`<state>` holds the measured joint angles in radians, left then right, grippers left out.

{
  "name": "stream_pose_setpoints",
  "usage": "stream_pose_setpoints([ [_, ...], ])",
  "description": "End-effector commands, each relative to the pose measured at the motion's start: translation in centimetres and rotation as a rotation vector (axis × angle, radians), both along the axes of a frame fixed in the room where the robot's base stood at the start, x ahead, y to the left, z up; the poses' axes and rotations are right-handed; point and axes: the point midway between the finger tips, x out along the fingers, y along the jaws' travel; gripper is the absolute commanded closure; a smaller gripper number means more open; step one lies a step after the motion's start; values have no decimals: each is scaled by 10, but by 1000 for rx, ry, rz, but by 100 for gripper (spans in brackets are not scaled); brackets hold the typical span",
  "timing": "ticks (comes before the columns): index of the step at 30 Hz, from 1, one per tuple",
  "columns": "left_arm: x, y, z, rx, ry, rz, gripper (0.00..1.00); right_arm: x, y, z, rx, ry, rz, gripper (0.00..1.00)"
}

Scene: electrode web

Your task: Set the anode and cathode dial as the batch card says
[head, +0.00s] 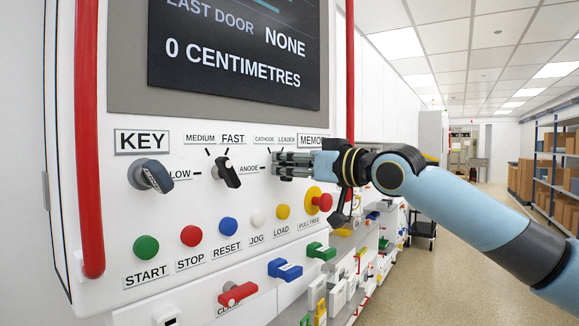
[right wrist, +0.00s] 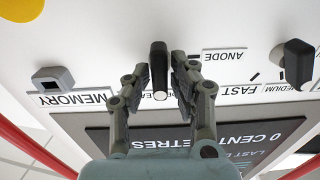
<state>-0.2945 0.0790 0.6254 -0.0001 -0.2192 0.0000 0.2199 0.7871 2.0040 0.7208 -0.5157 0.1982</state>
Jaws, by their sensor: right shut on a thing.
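The anode and cathode dial (right wrist: 159,68) is a black bar knob on the white panel. In the right wrist view, which shows the panel upside down, it stands upright in the picture with its pale end toward the screen. My right gripper (right wrist: 160,80) is shut on it, one finger on each side. In the head view my right gripper (head: 280,165) hides most of this dial. The ANODE label (head: 249,169) is left of it, and the CATHODE and LEADER labels (head: 275,139) are above. No batch card can be made out. My left gripper is out of view.
The speed dial (head: 227,172) and key switch (head: 152,176) are to the left. Coloured buttons, including a red pull knob (head: 322,201), sit below. The screen (head: 235,60) is above. Red rails (head: 89,140) flank the panel. Open floor lies right.

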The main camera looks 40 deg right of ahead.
Motion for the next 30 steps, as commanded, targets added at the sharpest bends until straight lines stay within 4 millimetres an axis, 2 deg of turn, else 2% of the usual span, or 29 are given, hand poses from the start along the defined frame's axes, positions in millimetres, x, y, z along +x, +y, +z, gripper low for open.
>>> stream_pose_setpoints([
  [8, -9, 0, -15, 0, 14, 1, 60, 0, 1, -3, -213, -55, -1, 100],
  [30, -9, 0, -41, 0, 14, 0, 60, -1, 5, -4, -895, -230, -2, 100],
])
